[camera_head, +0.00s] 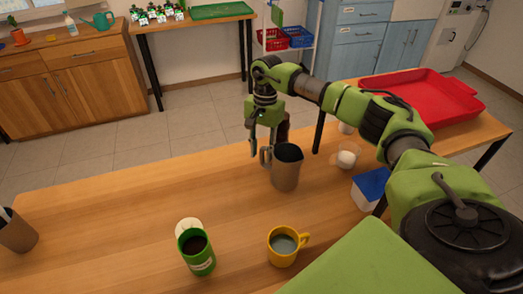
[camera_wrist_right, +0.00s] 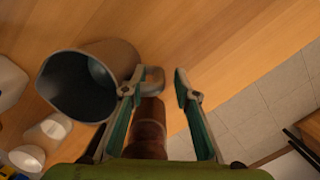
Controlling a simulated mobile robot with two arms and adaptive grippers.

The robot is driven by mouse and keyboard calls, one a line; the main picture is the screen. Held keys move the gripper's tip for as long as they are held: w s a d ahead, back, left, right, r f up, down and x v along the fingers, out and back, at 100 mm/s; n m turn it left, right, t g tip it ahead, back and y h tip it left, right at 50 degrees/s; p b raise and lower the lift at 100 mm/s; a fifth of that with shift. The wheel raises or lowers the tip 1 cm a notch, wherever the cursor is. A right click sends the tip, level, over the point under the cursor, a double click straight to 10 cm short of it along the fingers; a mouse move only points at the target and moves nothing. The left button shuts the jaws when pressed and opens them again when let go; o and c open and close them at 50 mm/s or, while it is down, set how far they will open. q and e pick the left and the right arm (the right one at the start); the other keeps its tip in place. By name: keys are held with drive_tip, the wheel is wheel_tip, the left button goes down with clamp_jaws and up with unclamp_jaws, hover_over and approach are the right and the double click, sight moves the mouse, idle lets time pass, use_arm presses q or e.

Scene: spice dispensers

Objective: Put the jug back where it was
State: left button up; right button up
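The jug (camera_head: 287,172), brown with a dark inside, stands upright on the wooden table (camera_head: 120,210). Its handle points to the left, toward my right gripper (camera_head: 266,146). The right gripper is open at the handle side of the jug, with its fingers pointing down. In the right wrist view the jug (camera_wrist_right: 95,80) lies left of the gripper (camera_wrist_right: 157,86). The handle shows between the two spread fingertips, with a gap to the right finger. I cannot tell whether the left finger touches the jug. My left gripper is not in view.
A yellow mug (camera_head: 283,246) and a green can (camera_head: 197,254) stand in front of the jug. A clear glass with white contents (camera_head: 346,158) and a blue-lidded box (camera_head: 370,187) are to the right. A red tray (camera_head: 430,98) lies behind my right arm. The table's left middle is clear.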

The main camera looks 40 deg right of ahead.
drive_tip(key=shift+w+d+r+b, duration=0.1)
drive_tip(key=shift+r+b, duration=0.2)
drive_tip(key=shift+r, duration=0.3)
wheel_tip(320, 180, up, 11)
drive_tip(key=d+b, duration=0.1)
drive_tip(key=b, duration=0.1)
drive_tip(key=shift+w+d, duration=0.15)
drive_tip(key=shift+w, duration=0.25)
